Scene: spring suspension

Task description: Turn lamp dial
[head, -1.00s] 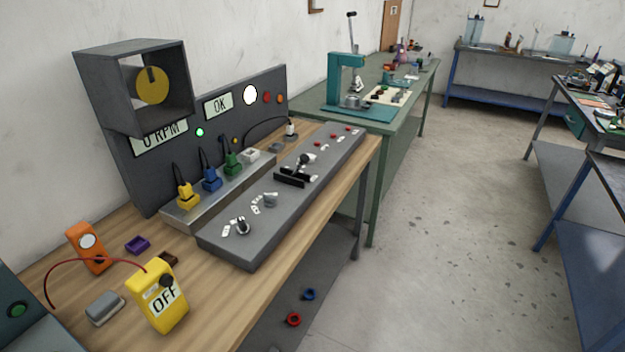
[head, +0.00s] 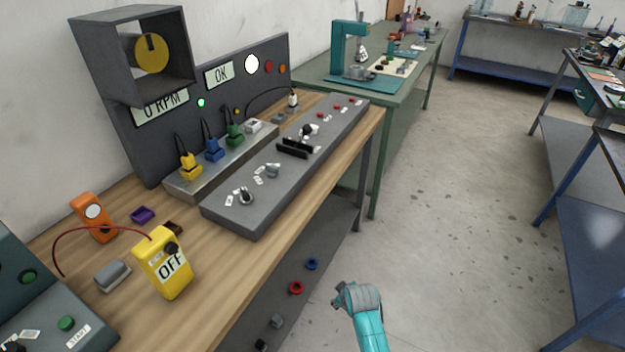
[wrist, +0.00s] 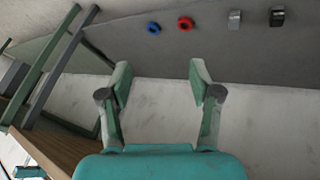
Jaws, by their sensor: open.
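A long grey control panel (head: 228,218) lies on the wooden bench. A round knob (head: 246,196) with white labels is at its near end. A second grey knob (head: 272,170) is a little farther along it. I cannot read the labels, so which one is the lamp dial is unclear. A white round lamp (head: 251,64) is lit on the upright board behind. In the wrist view my gripper (wrist: 160,82) is open and empty, over the lower shelf and floor. It is well apart from the knobs.
The wooden bench (head: 215,280) also holds a yellow box (head: 164,264) reading OFF and an orange meter (head: 92,216). The lower shelf (head: 322,232) holds a red ring (head: 296,288) and a blue ring (head: 312,264). The floor (head: 440,230) to the right is clear.

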